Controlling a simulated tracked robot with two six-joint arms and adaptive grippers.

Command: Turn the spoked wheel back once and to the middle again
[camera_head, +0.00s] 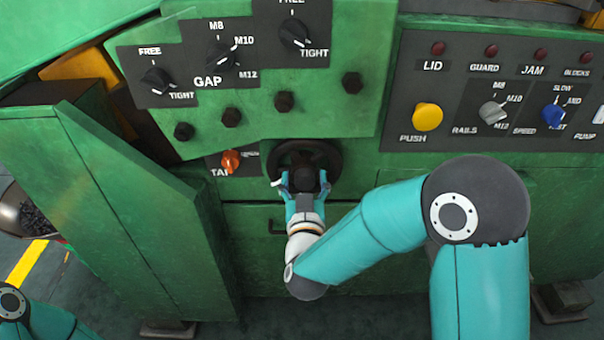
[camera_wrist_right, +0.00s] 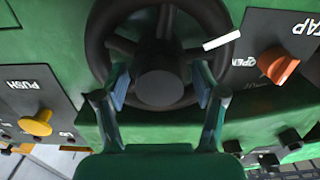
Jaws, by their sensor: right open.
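The spoked wheel (camera_head: 334,160) is a dark wheel with a round hub, set on the green machine front in the head view. It fills the upper middle of the right wrist view (camera_wrist_right: 160,88), where a white mark shows on its rim at the upper right. My right gripper (camera_head: 304,179) is at the wheel, its fingers spread apart. In the wrist view the fingers (camera_wrist_right: 161,82) stand on either side of the hub, near the lower rim; I cannot tell whether they touch it. My left gripper is out of view.
An orange knob (camera_head: 231,161) sits close to the left of the wheel. Dark bolt heads (camera_head: 284,101) and a black dial panel (camera_head: 213,57) are above it. A yellow push button (camera_head: 427,116) is to the right. A green panel (camera_head: 120,200) juts out at the left.

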